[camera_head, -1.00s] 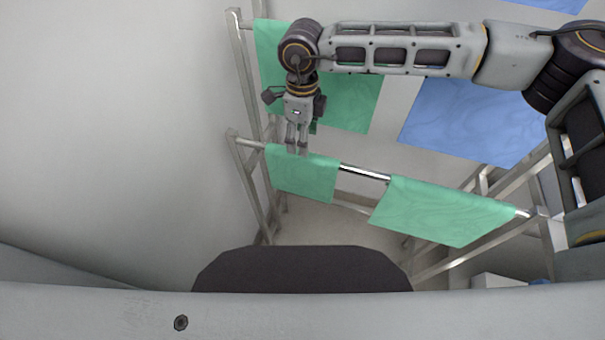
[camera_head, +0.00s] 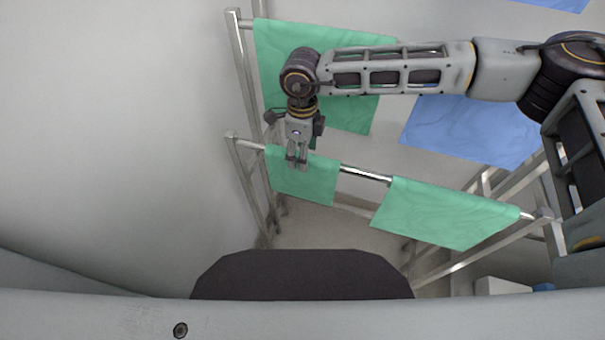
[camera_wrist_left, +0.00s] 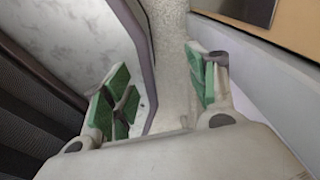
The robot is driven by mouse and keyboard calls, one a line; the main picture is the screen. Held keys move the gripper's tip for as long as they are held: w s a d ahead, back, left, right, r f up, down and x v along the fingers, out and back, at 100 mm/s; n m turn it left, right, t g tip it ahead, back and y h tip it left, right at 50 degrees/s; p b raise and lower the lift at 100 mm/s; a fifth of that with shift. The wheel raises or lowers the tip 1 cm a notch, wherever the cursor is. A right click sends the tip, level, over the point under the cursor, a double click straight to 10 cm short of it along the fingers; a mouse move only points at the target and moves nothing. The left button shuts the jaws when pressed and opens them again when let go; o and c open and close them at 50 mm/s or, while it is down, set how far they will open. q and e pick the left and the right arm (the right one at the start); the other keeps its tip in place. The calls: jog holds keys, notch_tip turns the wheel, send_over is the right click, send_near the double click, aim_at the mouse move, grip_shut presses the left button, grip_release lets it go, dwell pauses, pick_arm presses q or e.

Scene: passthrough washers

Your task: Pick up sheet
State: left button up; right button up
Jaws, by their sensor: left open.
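A small green sheet (camera_head: 317,181) hangs folded over a metal rail on the left in the head view. A second green sheet (camera_head: 445,213) hangs over the same rail to the right. My right gripper (camera_head: 297,165), on the arm coming in from the right, has its fingertips over the upper left part of the small sheet. The picture does not show clearly whether they touch it or how far apart they are. My left gripper (camera_wrist_left: 162,92) shows in the left wrist view, open and empty, with green finger pads. It is not in the head view.
A larger green sheet (camera_head: 350,105) hangs behind, partly hidden by my right arm. A blue sheet (camera_head: 470,132) hangs right of it. The metal rack posts (camera_head: 242,75) stand close to a pale wall (camera_head: 110,120) on the left. A bare rail stretch (camera_head: 365,173) separates the two front sheets.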

aim_at(303, 176)
jog(key=f, duration=0.3)
jog(key=shift+s, duration=0.2)
jog(key=shift+f+b, duration=0.3)
jog(key=shift+f, duration=0.05)
pick_arm(q)
jog(key=shift+w+a+f, duration=0.2)
jog(key=shift+a, duration=0.2)
jog(key=shift+w+a+f, duration=0.15)
jog(key=shift+a, duration=0.25)
pick_arm(e)
jog(key=c, duration=1)
jog(key=shift+c, duration=0.3)
pick_arm(q)
jog(key=shift+s+d, duration=0.45)
jog(key=shift+d, duration=0.15)
pick_arm(e)
jog(key=shift+r, duration=0.15)
